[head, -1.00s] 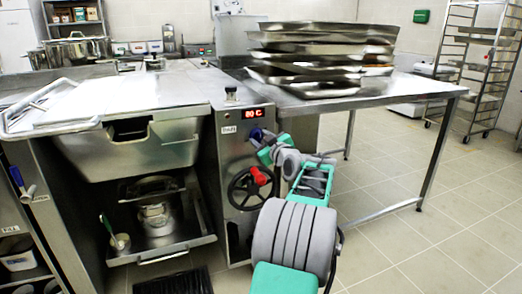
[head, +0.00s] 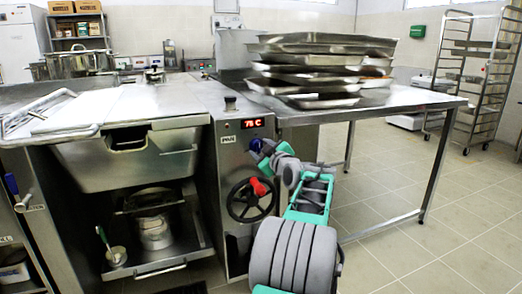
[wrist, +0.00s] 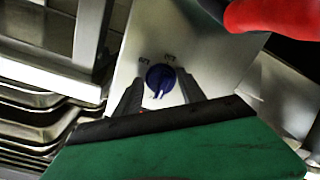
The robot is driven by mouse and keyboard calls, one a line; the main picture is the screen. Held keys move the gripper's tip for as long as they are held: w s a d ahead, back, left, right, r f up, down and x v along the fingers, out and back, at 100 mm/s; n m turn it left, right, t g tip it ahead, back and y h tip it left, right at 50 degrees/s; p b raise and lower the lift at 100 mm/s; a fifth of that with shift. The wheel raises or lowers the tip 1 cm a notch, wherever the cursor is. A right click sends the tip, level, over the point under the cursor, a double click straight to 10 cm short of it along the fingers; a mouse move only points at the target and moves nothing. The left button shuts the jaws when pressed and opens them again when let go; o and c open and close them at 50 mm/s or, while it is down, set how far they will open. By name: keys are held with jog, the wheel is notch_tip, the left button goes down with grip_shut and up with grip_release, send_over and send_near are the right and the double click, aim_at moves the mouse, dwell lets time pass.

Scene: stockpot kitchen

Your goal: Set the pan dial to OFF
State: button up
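The pan dial (wrist: 160,76) is a small round blue knob on a steel panel in the wrist view, with small labels beside it too blurred to read. A lighter ridge on it points toward my gripper. My gripper (wrist: 159,84) is open, with one dark finger on each side of the dial and small gaps showing. In the head view my gripper (head: 270,153) is at the panel, and part of the blue dial (head: 255,145) shows just left of it. The red display (head: 253,123) above reads about 76 C.
A black handwheel with a red knob (head: 257,187) sits just below the dial, close to my arm. The tilting pan (head: 130,165) is left of the panel. A steel table (head: 415,94) with stacked trays (head: 318,47) stands right.

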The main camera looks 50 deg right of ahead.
jog(key=shift+o, duration=0.9)
jog(key=shift+s+a+r, duration=0.15)
jog(key=p+v, duration=0.2)
jog(key=v, duration=0.5)
jog(key=shift+s, duration=0.2)
